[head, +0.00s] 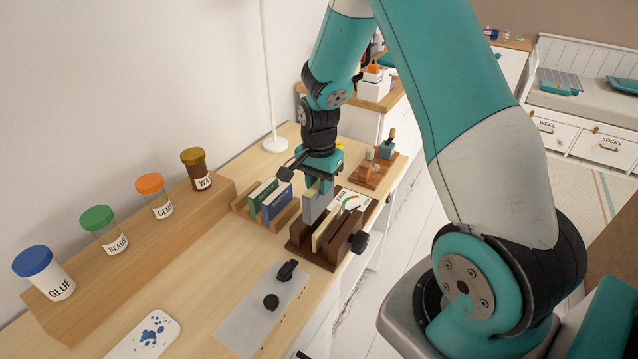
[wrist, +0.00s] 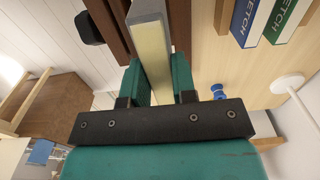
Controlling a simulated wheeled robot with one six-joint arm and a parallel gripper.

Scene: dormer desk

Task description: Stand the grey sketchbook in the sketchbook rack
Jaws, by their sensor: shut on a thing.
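My gripper (head: 320,182) is shut on the grey sketchbook (head: 313,208), which hangs upright below the fingers. In the wrist view the sketchbook's pale page edge (wrist: 152,60) shows between the teal fingers (wrist: 158,82). The light wood rack (head: 286,217) is just left of it in the head view and holds a green sketchbook (head: 261,194) and a blue sketchbook (head: 277,203). In the wrist view, the blue spine (wrist: 243,20) and green spine (wrist: 288,22) read "SKETCH". The grey sketchbook's lower end is close to a dark wood rack (head: 335,245); I cannot tell whether they touch.
A grey plate (head: 250,318) with black knobs lies in front. Jars, including a blue-lidded glue jar (head: 45,275), line the wooden ledge at left. A white lamp stand (head: 274,143) rises behind.

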